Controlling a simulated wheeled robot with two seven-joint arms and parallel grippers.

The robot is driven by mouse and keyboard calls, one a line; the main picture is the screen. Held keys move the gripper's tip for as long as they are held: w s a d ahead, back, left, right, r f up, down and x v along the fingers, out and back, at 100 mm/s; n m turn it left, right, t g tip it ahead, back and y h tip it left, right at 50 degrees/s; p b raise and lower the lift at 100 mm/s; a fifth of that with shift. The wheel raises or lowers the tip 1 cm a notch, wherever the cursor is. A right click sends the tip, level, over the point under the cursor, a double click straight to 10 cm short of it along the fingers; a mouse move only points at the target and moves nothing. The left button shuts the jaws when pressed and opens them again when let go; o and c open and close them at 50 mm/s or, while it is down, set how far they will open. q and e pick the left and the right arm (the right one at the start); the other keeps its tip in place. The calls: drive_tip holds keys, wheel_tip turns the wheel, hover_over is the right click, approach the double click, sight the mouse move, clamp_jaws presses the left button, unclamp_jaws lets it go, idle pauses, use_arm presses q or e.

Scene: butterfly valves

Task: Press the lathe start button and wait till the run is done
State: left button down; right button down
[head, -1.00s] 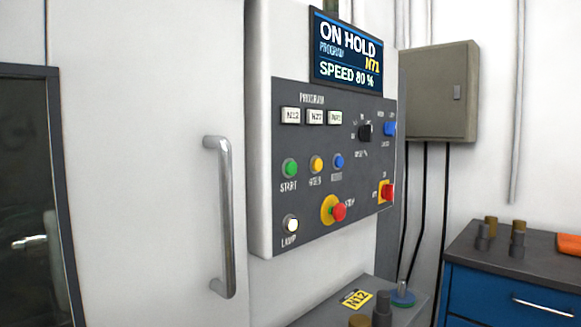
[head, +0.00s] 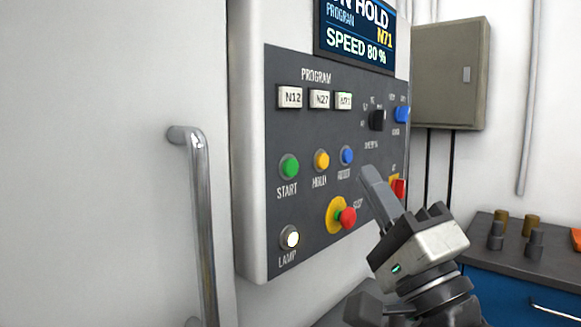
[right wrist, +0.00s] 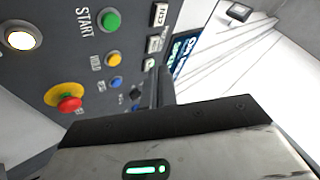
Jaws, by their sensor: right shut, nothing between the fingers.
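The green START button (head: 289,167) is on the dark control panel (head: 300,215), left of the yellow HOLD button (head: 321,160) and a blue button (head: 347,155). It also shows in the right wrist view (right wrist: 109,20). The screen (head: 360,38) reads "ON HOLD", "PROGRAM N71", "SPEED 80 %", its top cut off. My right gripper (head: 372,175) is shut and empty, in front of the panel's lower right part, to the right of START and apart from it. In the right wrist view its fingers (right wrist: 163,88) point toward the panel. My left gripper is not in view.
A red stop knob on a yellow ring (head: 347,217) sits below the buttons, close to my right gripper. The lit LAMP button (head: 290,238) is lower left. A door handle (head: 200,220) sticks out at left. A blue cabinet (head: 520,296) stands at right.

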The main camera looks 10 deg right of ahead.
sight(290, 167)
drive_tip(key=shift+s, duration=0.1)
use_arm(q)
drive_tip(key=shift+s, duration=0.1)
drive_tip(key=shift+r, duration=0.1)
use_arm(e)
drive_tip(key=w+a, duration=0.5)
drive_tip(key=w, duration=0.2)
drive_tip(key=shift+a, duration=0.25)
idle(0.4)
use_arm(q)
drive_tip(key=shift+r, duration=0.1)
use_arm(e)
drive_tip(key=shift+w, duration=0.1)
idle(1.4)
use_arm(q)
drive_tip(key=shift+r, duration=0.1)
use_arm(e)
drive_tip(key=shift+w+a, duration=0.25)
